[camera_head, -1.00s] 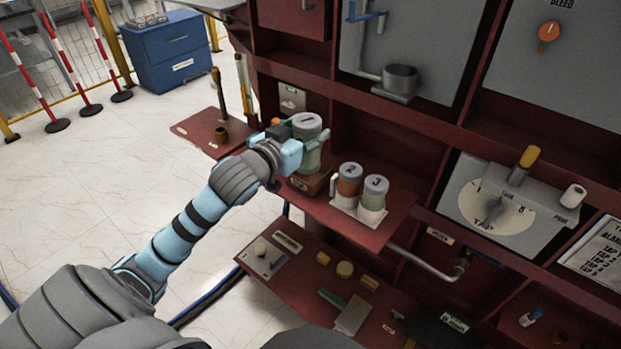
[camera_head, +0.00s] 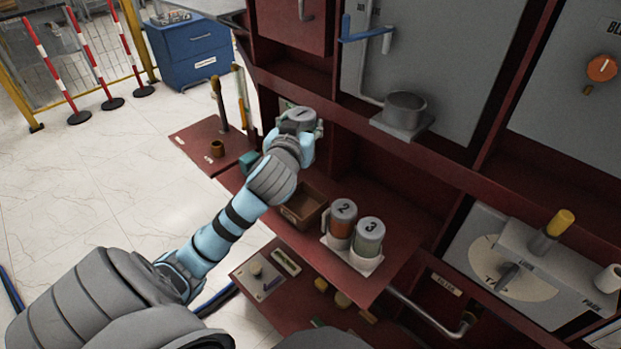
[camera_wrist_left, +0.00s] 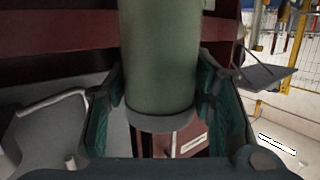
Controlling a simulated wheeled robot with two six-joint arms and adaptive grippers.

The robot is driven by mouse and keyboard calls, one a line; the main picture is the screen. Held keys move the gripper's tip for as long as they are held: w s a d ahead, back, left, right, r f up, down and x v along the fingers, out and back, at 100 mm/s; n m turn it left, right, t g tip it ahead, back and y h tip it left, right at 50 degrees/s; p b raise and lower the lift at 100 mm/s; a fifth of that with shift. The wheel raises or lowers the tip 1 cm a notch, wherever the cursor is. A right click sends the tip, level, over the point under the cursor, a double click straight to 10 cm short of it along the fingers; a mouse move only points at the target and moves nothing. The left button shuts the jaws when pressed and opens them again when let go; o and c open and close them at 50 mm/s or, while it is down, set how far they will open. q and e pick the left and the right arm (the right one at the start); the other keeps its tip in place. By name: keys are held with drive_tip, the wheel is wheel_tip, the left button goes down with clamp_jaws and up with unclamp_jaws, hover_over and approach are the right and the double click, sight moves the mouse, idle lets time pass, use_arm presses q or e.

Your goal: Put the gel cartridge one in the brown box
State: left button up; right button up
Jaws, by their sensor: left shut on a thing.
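The gel cartridge one (camera_head: 298,117), with a grey lid, is held in my left gripper (camera_head: 302,130) above the back of the red shelf in the head view. In the left wrist view its green body (camera_wrist_left: 160,55) stands between the two teal fingers. The brown box (camera_head: 305,205) sits open on the shelf, below and in front of the gripper. The cartridge is apart from the box, and the part of the box interior that shows looks empty. My right gripper is not in view.
Cartridges two (camera_head: 343,218) and three (camera_head: 368,238) stand on a white holder (camera_head: 352,262) right of the box. A grey cup (camera_head: 405,112) juts from the panel above.

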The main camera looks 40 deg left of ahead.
use_arm(q)
drive_tip(key=f+b, duration=0.1)
drive_tip(key=f, duration=0.2)
drive_tip(key=f+b, duration=0.1)
drive_tip(key=f, duration=0.2)
drive_tip(key=s+f+b, duration=0.1)
drive_tip(key=f+b, duration=0.1)
drive_tip(key=f, duration=0.2)
drive_tip(key=shift+s+d+f, duration=0.1)
wheel_tip(320, 180, down, 8)
drive_tip(key=b, duration=0.2)
drive_tip(key=shift+b, duration=0.4)
drive_tip(key=shift+w, duration=0.2)
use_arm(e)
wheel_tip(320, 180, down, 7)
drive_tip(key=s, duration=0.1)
use_arm(q)
drive_tip(key=o, duration=1.3)
drive_tip(key=shift+o, duration=0.4)
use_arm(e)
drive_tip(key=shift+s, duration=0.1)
use_arm(q)
drive_tip(key=p+v, duration=0.2)
drive_tip(key=v, duration=1)
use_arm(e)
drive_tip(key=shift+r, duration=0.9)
use_arm(q)
drive_tip(key=shift+s, duration=0.1)
